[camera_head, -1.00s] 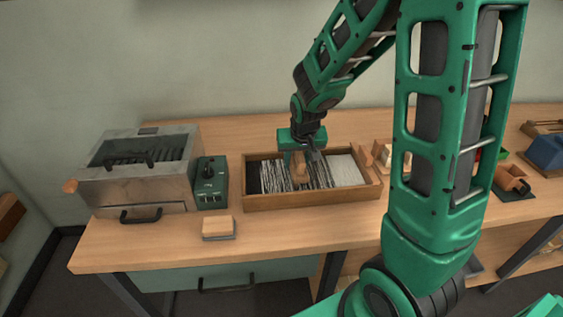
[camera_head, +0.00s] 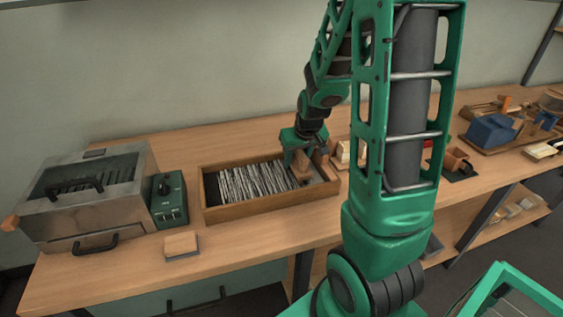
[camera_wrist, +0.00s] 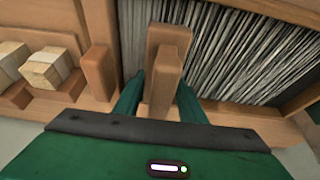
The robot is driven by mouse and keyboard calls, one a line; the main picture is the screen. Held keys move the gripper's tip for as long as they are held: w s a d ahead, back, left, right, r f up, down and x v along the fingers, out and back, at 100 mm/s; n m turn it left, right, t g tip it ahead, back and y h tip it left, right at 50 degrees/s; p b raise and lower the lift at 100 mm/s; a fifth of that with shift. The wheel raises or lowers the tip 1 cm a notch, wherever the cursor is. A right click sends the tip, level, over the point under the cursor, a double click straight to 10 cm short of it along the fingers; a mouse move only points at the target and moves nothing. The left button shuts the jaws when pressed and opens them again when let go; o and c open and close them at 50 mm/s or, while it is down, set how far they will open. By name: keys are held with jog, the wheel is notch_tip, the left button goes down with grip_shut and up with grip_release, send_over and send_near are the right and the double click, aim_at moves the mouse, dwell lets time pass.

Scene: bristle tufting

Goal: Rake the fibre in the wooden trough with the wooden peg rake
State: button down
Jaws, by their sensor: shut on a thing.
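The wooden trough (camera_head: 252,209) lies on the bench, with grey-white fibre (camera_head: 252,181) in thin strands across much of its floor. My gripper (camera_head: 303,152) is over the right end of the trough. It is shut on the wooden peg rake (camera_head: 303,167), whose handle stands between the fingers. In the wrist view the rake (camera_wrist: 168,50) is between the fingers of my gripper (camera_wrist: 160,90), and the fibre (camera_wrist: 240,50) spreads to its right. The rake's pegs are hidden, so I cannot tell how deep they reach.
A metal box with handles (camera_head: 88,200) and a green control box (camera_head: 168,199) stand left of the trough. A small wooden block (camera_head: 181,243) lies in front. Pale blocks (camera_wrist: 45,70) sit beside the trough's right end. Blue and wooden items (camera_head: 490,132) lie farther right.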

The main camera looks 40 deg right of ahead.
jog(key=shift+s+d, duration=0.2)
jog(key=shift+d, duration=0.45)
jog(key=shift+s+d, duration=0.2)
jog(key=shift+d, duration=0.4)
jog(key=shift+d, duration=0.1)
jog(key=shift+s+d, duration=0.15)
jog(key=shift+d, duration=0.3)
jog(key=shift+a, duration=0.1)
jog(key=w+a, duration=0.3)
jog(key=a, duration=0.6)
jog(key=w+a, duration=0.3)
jog(key=a, duration=0.6)
jog(key=w+a, duration=0.3)
jog(key=a, duration=0.6)
jog(key=shift+a, duration=0.35)
jog(key=shift+a, duration=0.1)
jog(key=shift+w+a, duration=0.15)
jog(key=shift+a, duration=0.2)
